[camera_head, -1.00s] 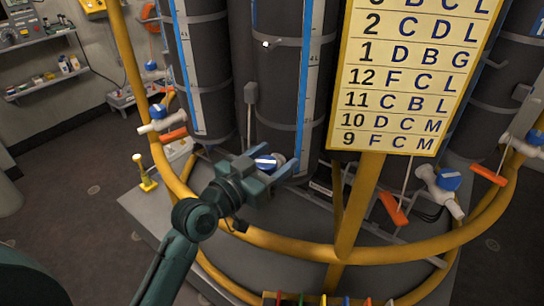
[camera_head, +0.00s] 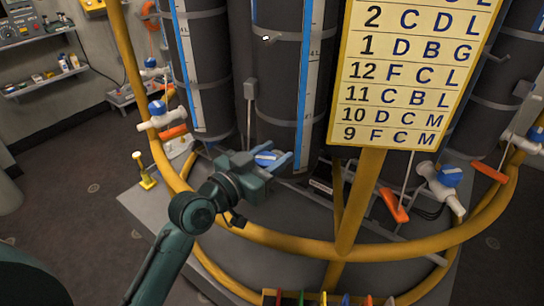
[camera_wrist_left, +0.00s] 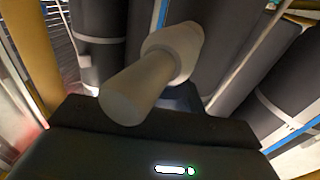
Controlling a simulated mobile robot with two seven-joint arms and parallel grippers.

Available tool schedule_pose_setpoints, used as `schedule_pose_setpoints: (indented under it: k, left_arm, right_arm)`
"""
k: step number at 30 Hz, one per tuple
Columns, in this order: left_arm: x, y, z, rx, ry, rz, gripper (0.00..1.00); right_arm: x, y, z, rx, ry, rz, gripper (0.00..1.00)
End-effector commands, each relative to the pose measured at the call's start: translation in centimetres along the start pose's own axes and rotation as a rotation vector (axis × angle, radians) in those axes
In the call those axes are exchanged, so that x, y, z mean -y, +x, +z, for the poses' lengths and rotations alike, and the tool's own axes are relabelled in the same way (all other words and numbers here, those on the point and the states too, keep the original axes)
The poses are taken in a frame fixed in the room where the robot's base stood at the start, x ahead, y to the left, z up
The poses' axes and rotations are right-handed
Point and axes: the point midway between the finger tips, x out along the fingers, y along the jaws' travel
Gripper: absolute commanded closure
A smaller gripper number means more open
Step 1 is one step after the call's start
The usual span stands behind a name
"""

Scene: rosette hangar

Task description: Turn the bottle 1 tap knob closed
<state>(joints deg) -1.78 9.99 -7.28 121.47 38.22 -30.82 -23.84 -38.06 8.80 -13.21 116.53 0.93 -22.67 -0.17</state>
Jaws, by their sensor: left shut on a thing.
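The tap knob (camera_head: 266,158) is blue with a white bar on top, low on the middle dark bottle (camera_head: 278,100) in the head view. My left gripper (camera_head: 270,160) is shut on this knob, with its fingers on either side of it. The gripper hides most of the tap body there. In the left wrist view, the pale tap spout (camera_wrist_left: 135,90) stands close in front of the dark gripper body, and the knob is hidden. My right gripper is not in view.
A yellow ring rail (camera_head: 290,243) runs around the bottles in front. A yellow number board (camera_head: 405,75) stands at the right on a post. Other blue-knobbed taps show at left (camera_head: 158,108) and right (camera_head: 450,176), with orange handles (camera_head: 393,206) nearby.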

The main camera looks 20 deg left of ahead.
Motion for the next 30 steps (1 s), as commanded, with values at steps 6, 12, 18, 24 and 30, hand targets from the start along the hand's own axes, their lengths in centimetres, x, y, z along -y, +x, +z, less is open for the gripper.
schedule_pose_setpoints:
  k: [6, 12, 18, 24, 30]
  left_arm:
    - [-0.1, 0.1, 0.4, -0.007, 0.011, 0.121, 0.84]
    - [-0.4, 0.0, 0.2, -0.006, 0.007, 0.207, 0.83]
    - [-0.4, -0.1, -0.1, -0.001, 0.002, 0.23, 0.83]
    - [-0.4, -0.1, -0.1, -0.001, 0.001, 0.229, 0.83]
    - [-0.4, -0.1, -0.1, -0.001, 0.001, 0.229, 0.48]
  right_arm:
    - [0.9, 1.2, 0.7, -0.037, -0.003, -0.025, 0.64]
    - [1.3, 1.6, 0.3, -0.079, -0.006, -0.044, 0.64]
    - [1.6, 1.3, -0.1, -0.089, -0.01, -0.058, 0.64]
    - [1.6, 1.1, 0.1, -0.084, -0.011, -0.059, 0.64]
    - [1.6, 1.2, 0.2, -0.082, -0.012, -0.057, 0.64]
